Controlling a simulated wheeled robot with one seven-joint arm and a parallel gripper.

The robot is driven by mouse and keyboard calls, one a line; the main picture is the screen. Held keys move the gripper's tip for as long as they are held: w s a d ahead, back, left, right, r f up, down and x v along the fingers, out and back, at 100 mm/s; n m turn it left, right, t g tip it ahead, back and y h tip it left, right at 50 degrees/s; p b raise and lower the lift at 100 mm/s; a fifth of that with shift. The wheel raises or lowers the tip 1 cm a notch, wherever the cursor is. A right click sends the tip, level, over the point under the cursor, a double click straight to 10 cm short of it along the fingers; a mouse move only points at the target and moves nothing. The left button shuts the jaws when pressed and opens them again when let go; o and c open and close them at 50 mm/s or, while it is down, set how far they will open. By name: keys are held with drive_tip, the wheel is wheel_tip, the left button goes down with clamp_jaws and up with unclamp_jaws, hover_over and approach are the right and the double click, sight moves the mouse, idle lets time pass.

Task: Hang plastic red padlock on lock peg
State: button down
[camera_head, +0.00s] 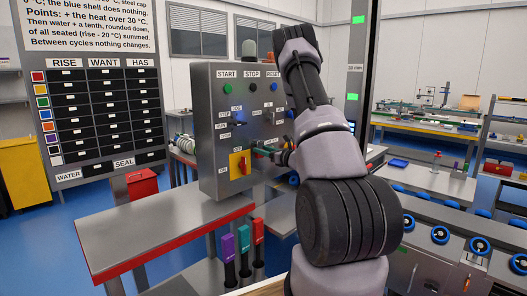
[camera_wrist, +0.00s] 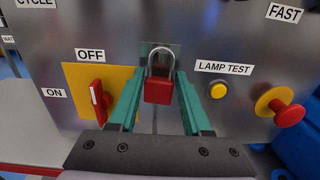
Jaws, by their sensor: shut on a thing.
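The red padlock (camera_wrist: 158,92), with its grey shackle upward, sits between the two teal fingers of my gripper (camera_wrist: 162,68) in the wrist view. My gripper is shut on it, in front of the grey control panel. In the head view my gripper (camera_head: 268,151) is at the lower right of the panel face, right of the yellow switch plate (camera_head: 235,171). The padlock cannot be made out there. I cannot make out the lock peg in either view; the padlock and fingers cover part of the panel.
The red OFF/ON handle (camera_wrist: 97,98) stands out left of my fingers. A yellow LAMP TEST button (camera_wrist: 218,90) and a protruding red mushroom button (camera_wrist: 289,112) are on the right. A red-edged bench (camera_head: 165,232) and several coloured handles (camera_head: 243,238) are below the panel.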

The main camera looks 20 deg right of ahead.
drive_tip(key=shift+s+f, duration=0.1)
drive_tip(key=shift+f, duration=0.1)
drive_tip(key=shift+c, duration=2.2)
unclamp_jaws()
drive_tip(key=o, duration=0.4)
drive_tip(key=shift+r, duration=0.1)
drive_tip(key=shift+o, duration=0.2)
drive_tip(key=shift+f, duration=0.25)
drive_tip(key=shift+f, duration=1.75)
drive_tip(key=v, duration=1)
drive_tip(key=shift+s+d+f, duration=0.3)
drive_tip(key=shift+f, duration=0.15)
